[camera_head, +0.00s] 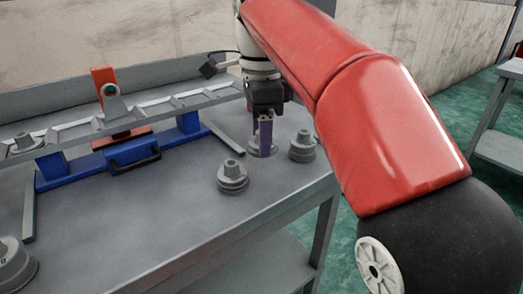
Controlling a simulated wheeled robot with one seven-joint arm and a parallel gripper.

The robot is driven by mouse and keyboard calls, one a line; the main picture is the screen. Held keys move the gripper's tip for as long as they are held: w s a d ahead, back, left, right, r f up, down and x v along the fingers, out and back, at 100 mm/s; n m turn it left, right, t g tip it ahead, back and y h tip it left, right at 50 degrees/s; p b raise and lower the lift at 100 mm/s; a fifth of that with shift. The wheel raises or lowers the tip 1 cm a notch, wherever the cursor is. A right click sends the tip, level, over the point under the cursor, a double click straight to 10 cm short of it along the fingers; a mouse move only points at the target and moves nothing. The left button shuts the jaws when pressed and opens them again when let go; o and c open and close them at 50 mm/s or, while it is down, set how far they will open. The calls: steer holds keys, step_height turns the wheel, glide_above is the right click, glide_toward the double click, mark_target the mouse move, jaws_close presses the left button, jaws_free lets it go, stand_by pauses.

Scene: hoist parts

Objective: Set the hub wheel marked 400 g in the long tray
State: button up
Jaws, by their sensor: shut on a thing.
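My gripper (264,143) points down over the right part of the grey bench, its purple fingers shut on a grey hub wheel (256,152). The fingers hide much of that wheel, and I cannot tell whether it touches the bench. Two more stepped grey hub wheels stand close by: one in front (233,178) and one to the right (302,149). No weight marking is readable on any wheel. The long tray (75,132), grey and divided into compartments, lies raised on blue supports at the back left. A hub wheel (25,143) sits at its left end.
An orange bracket (103,82) with a grey ring stands at the tray. A blue case-like block (133,154) with a dark handle is in front of it. A larger grey part (14,266) stands at the front left. The bench's middle is clear.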

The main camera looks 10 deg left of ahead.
steer(key=shift+f, duration=1.75)
steer(key=shift+f, duration=0.2)
steer(key=o, duration=1.4)
